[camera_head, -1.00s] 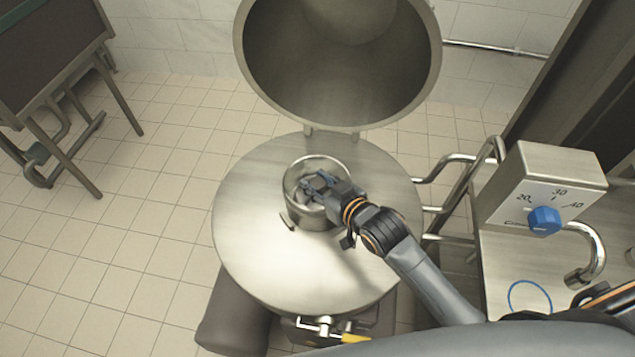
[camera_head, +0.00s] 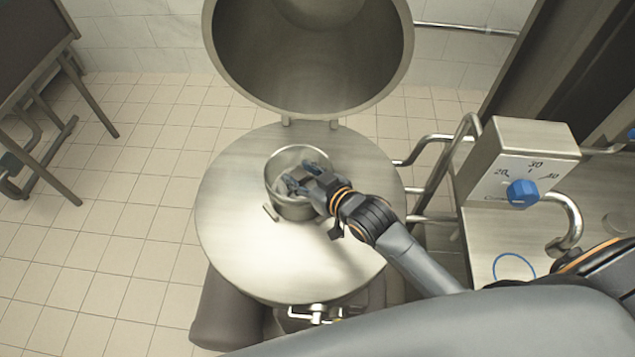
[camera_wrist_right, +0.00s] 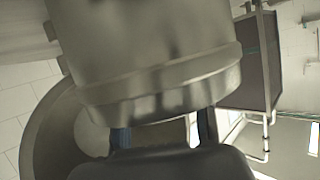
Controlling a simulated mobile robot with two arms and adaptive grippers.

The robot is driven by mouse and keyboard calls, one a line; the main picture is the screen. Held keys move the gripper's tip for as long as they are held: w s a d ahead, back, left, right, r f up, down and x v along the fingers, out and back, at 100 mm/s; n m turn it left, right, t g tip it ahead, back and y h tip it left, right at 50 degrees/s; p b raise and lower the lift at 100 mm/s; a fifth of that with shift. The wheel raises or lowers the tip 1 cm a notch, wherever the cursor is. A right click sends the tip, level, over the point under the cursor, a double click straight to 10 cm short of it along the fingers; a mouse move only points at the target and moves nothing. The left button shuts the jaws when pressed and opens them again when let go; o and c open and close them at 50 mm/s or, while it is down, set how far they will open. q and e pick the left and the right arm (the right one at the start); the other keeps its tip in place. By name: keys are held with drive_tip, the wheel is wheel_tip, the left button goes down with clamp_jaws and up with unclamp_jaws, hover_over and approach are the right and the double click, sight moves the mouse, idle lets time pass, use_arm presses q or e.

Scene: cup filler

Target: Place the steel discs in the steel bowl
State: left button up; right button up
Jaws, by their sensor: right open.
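The steel bowl (camera_head: 290,208), a round pot with a small side handle, stands upright on a round steel top (camera_head: 230,240). My right gripper (camera_head: 298,177) is open, with its fingers over the bowl's mouth from the right side. In the right wrist view a large blurred steel surface with a banded edge (camera_wrist_right: 165,85) lies in front of the fingers; I cannot tell surely which vessel it is. The fingers hide part of the bowl's inside, and I cannot make out any steel disc for certain. My left gripper is not in view.
A big open steel vessel or lid (camera_head: 310,55) rises behind the round top. At the right stand a control box (camera_head: 500,150) with a blue knob (camera_head: 521,193) and bent pipes above a steel counter (camera_head: 490,235). A dark table (camera_head: 35,40) stands far left; tiled floor lies between.

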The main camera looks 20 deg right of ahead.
drive_tip(key=v, duration=1.1)
drive_tip(key=shift+b, duration=0.4)
drive_tip(key=shift+f, duration=0.1)
